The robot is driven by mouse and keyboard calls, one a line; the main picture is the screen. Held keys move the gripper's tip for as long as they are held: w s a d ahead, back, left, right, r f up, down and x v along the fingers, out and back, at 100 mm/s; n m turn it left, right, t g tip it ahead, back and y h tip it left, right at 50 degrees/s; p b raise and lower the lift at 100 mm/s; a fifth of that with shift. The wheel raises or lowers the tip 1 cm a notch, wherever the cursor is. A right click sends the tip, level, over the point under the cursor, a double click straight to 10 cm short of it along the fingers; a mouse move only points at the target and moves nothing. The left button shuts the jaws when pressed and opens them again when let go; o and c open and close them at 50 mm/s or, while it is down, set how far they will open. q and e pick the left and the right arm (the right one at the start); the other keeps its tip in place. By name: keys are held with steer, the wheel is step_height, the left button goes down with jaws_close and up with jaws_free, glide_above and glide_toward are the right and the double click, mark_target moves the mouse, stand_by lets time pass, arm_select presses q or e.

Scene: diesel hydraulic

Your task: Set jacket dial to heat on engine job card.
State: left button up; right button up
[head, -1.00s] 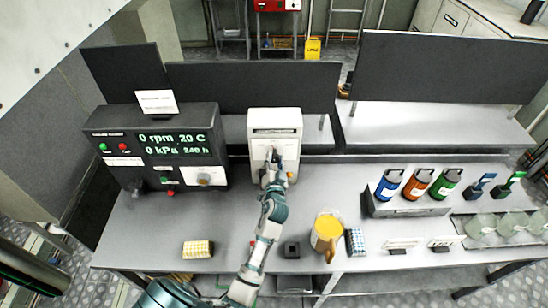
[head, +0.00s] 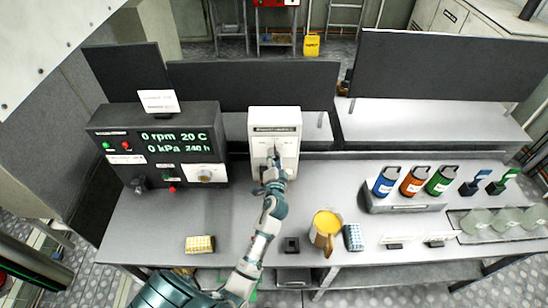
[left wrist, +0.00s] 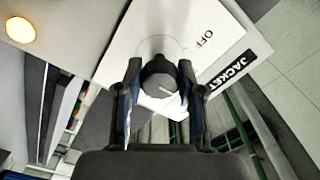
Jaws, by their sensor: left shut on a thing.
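The white control box (head: 274,122) stands at the back middle of the bench. In the left wrist view its pale panel (left wrist: 120,55) carries the word OFF and a black JACKET label (left wrist: 236,72). My left gripper (head: 275,160) reaches its front. In the left wrist view the fingers (left wrist: 160,72) are shut on the dark round jacket dial (left wrist: 158,78), one on each side. A light mark shows on the dial's face. The dial is hidden in the head view. A white card (head: 158,100) stands on the dark console; its text is too small to read.
The dark console (head: 165,150) is left of the box, its display reading 0 rpm, 20 C, 0 kPa. Coloured bottles (head: 413,181) stand right. A round lamp (left wrist: 20,29) glows in the left wrist view.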

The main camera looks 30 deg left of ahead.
arm_select(q)
steer(key=shift+d+f, duration=0.1)
steer(key=shift+f, duration=0.05)
steer(key=o, duration=1.2)
steer(key=shift+w, duration=0.1)
steer(key=shift+c, duration=0.2)
steer(key=shift+d, duration=0.1)
steer(key=shift+s+d, duration=0.1)
steer(key=shift+s, duration=0.1)
steer(key=v, duration=1.1)
steer(key=shift+s+d, duration=0.15)
steer(key=shift+s, duration=0.1)
